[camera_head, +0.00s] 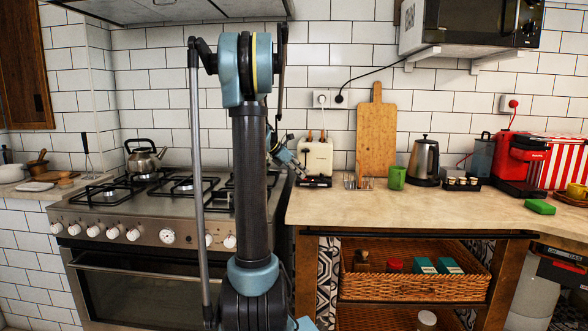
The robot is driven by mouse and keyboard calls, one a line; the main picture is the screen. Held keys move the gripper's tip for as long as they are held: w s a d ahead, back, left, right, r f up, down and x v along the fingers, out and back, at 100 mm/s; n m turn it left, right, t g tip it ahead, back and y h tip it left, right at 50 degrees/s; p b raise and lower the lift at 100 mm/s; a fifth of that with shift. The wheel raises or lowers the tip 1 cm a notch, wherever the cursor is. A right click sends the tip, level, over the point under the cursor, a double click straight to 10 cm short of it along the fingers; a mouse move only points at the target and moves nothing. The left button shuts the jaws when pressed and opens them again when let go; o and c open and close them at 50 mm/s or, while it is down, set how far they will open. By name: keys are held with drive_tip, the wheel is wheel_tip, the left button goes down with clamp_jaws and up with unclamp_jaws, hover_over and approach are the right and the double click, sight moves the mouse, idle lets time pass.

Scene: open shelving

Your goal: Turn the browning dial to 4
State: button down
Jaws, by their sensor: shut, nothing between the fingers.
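A cream toaster (318,157) stands on the wooden counter against the tiled wall, just right of the stove. Brown slices, apparently bread, stick out of its top. Its browning dial is too small to make out, and its setting cannot be read. My gripper (301,173) is at the toaster's lower left front, shut, with nothing seen in it. From this view I cannot tell whether it touches the toaster. My own arm hides the area left of the toaster.
A wire rack (357,182), green mug (397,177), kettle (424,160) and cutting board (376,135) stand right of the toaster. The stove (112,205) with a teakettle (143,157) is left. The counter front (400,207) is clear.

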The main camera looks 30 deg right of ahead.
sight(319, 179)
drive_tip(key=d, duration=0.1)
drive_tip(key=d+f, duration=0.1)
drive_tip(key=d, duration=0.1)
drive_tip(key=shift+s+d+f, duration=0.15)
drive_tip(key=shift+d+f, duration=0.1)
drive_tip(key=shift+d, duration=1.05)
drive_tip(key=shift+a, duration=0.1)
